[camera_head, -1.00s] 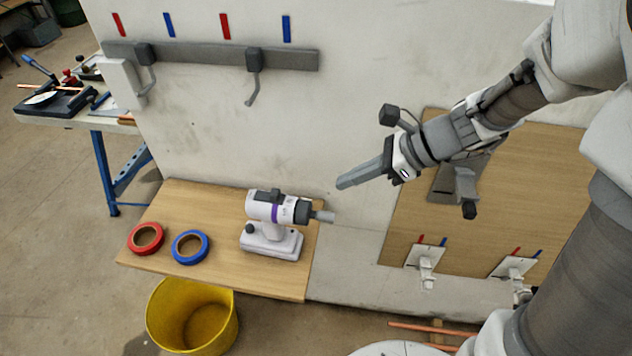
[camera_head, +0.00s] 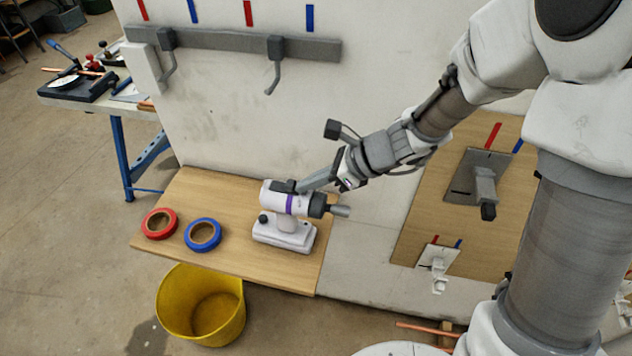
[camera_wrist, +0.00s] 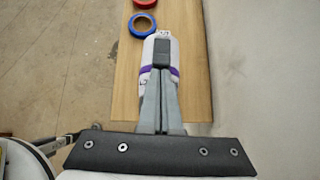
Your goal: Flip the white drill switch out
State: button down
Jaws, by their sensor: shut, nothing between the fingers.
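The white drill (camera_head: 288,203) with a purple band stands upright on its base on the wooden shelf, its grey chuck pointing right. A dark grey switch block (camera_head: 284,186) sits on top of its body. My gripper (camera_head: 302,187) is shut and empty, its fingertips at the top of the drill by the switch block. In the wrist view the shut fingers (camera_wrist: 161,80) reach over the white drill body (camera_wrist: 173,50) to the near edge of the dark switch block (camera_wrist: 162,52). I cannot tell whether they touch it. The fingers hide part of the drill.
Red tape (camera_head: 160,223) and blue tape (camera_head: 203,235) lie left of the drill on the wooden shelf (camera_head: 185,190). A yellow bucket (camera_head: 202,305) stands below. A grey rail with hooks (camera_head: 235,45) is on the wall behind. A wooden panel (camera_head: 425,235) is at right.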

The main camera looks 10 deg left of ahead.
aim_at(287, 182)
jog(key=a, duration=0.3)
jog(key=shift+w+a, duration=0.2)
jog(key=shift+d, duration=0.1)
dwell(0.3)
jog(key=shift+d, duration=0.6)
jog(key=d, duration=0.3)
jog(key=shift+s+d+r, duration=0.15)
jog(key=shift+s+r, duration=0.05)
jog(key=shift+r, duration=0.1)
jog(key=p+v, duration=0.1)
jog(key=v, duration=0.8)
